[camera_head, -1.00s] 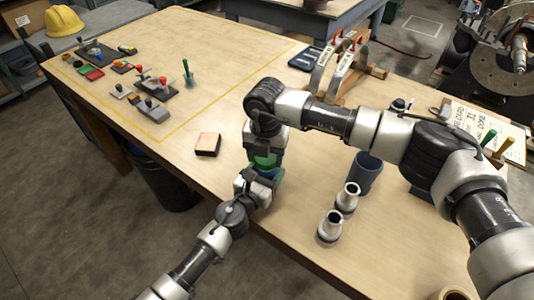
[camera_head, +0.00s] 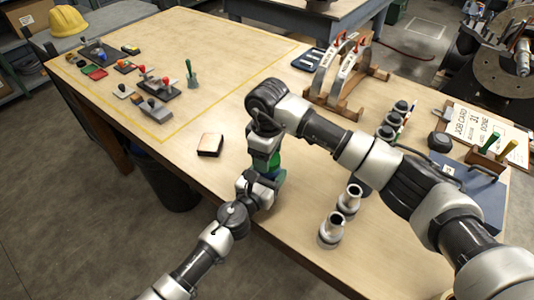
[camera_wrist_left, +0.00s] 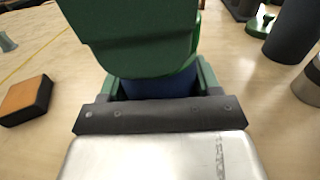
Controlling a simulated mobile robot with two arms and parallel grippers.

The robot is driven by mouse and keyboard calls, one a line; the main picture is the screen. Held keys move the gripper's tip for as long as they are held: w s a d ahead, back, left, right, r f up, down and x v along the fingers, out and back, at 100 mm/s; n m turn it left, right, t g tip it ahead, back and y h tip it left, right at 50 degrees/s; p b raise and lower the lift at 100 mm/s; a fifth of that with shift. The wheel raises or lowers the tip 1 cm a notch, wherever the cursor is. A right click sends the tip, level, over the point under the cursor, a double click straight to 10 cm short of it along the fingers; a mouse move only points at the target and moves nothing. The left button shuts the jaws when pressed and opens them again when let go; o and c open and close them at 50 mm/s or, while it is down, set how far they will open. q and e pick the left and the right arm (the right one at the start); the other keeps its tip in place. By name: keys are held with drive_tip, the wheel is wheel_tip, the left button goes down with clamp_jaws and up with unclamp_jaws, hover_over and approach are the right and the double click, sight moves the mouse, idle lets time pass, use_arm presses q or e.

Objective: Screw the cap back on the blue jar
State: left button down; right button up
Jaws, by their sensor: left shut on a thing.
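The blue jar (camera_wrist_left: 160,85) shows as a dark blue strip in the left wrist view, low between my left gripper's green fingers. My left gripper (camera_head: 268,180) is shut on the jar near the table's front edge. My right gripper (camera_head: 264,160) points down directly above the left one; its green jaws also fill the top of the left wrist view (camera_wrist_left: 140,35). They cover the jar's top. I cannot see the cap, or whether the right jaws are shut on it.
A block with an orange-brown top (camera_head: 210,145) lies to the left. Two silver bottle-like parts (camera_head: 332,229) stand right of the grippers. A wooden rack (camera_head: 345,85), several dark-topped parts (camera_head: 392,122) and a job card (camera_head: 475,128) are farther back.

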drive_tip(key=o, duration=1)
drive_tip(key=shift+c, duration=0.2)
drive_tip(key=shift+r, duration=2.25)
drive_tip(key=shift+c, duration=0.4)
